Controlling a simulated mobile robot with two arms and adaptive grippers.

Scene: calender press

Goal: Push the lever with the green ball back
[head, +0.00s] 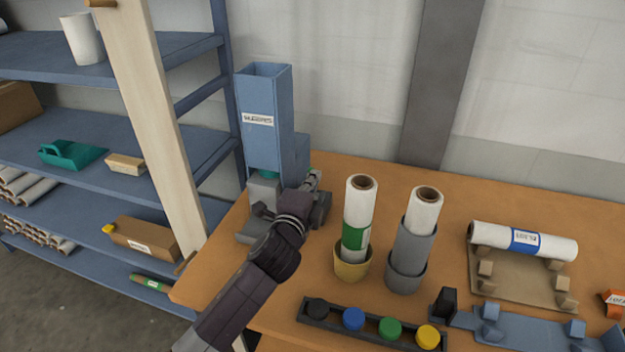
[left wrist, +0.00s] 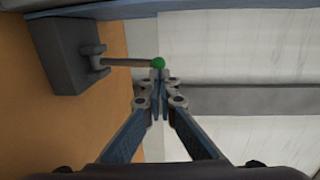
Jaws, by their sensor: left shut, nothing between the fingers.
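The lever (left wrist: 128,63) is a thin grey rod in the left wrist view, joined to a dark grey block (left wrist: 68,55). The green ball (left wrist: 158,62) sits on the end of the rod, just beyond my left gripper's fingertips. My left gripper (left wrist: 158,82) is shut and empty, its tips at or very close to the ball; I cannot tell if they touch. In the head view my left gripper (head: 312,184) is beside the grey base of the blue press (head: 267,125). My arm and gripper largely hide the lever there, and I cannot make out its ball.
White rolls stand in a tan cup (head: 352,264) and a grey cup (head: 404,278) right of my arm. A black tray (head: 371,336) of coloured round pieces lies in front. A cradle (head: 520,287) holds another roll at the right. Blue shelves (head: 165,126) stand left.

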